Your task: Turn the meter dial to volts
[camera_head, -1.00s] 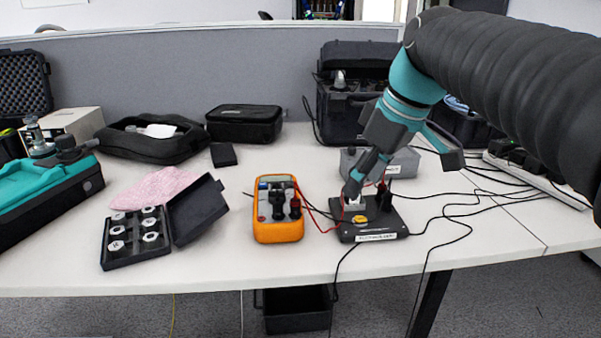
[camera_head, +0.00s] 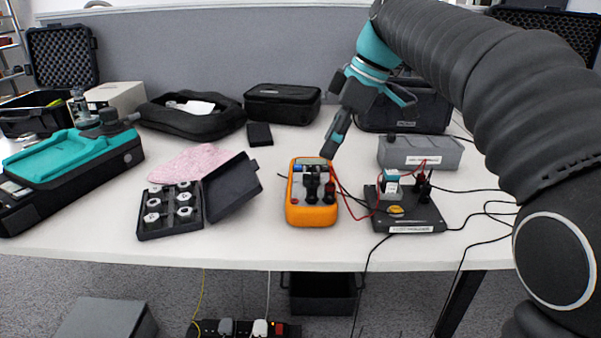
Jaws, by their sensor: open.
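The orange multimeter (camera_head: 311,214) lies on the table in the middle of the picture. Its dark dial (camera_head: 312,182) and plugged leads show on its face, but the dial's setting is too small to read. My gripper (camera_head: 335,140) is above and just behind the meter's upper right edge, pointing down and slightly left. It appears empty and apart from the meter. The dark calibration base (camera_head: 419,219) stands right of the meter, with a small white and teal block (camera_head: 390,181) and a yellow knob (camera_head: 397,211) on it. A red lead runs between the meter and this base.
An open black case of weights (camera_head: 170,222) and a pink cloth (camera_head: 190,165) lie left of the meter. A grey box (camera_head: 420,152) stands behind the base. Black cables cross the table at right. A strip of bare table lies in front of the meter.

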